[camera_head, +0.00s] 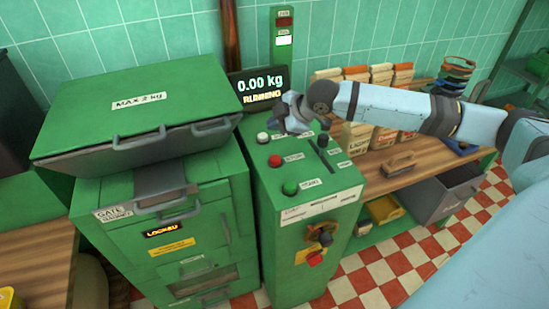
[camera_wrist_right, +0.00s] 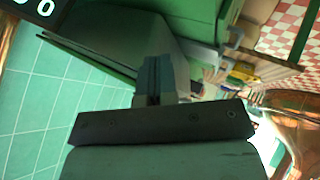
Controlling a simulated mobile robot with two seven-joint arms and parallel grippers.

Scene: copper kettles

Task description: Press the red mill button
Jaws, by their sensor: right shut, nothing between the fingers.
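The red button (camera_head: 275,161) stands on the sloping top of the green control cabinet (camera_head: 262,225), between a pale button (camera_head: 262,138) and a green button (camera_head: 290,188). My right gripper (camera_head: 290,118) is over the back part of the panel, behind the red button in the head view and apart from it in the picture. Its fingers (camera_wrist_right: 153,82) are shut and empty in the right wrist view. The red button does not show clearly in the wrist view. My left gripper is in neither view.
A display (camera_head: 258,88) reads 0.00 kg and RUNNING. A black lever (camera_head: 322,140) stands right of the buttons. The green mill (camera_head: 160,225) with its lidded top is at left. A wooden shelf (camera_head: 385,180) with bags and a brush is at right.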

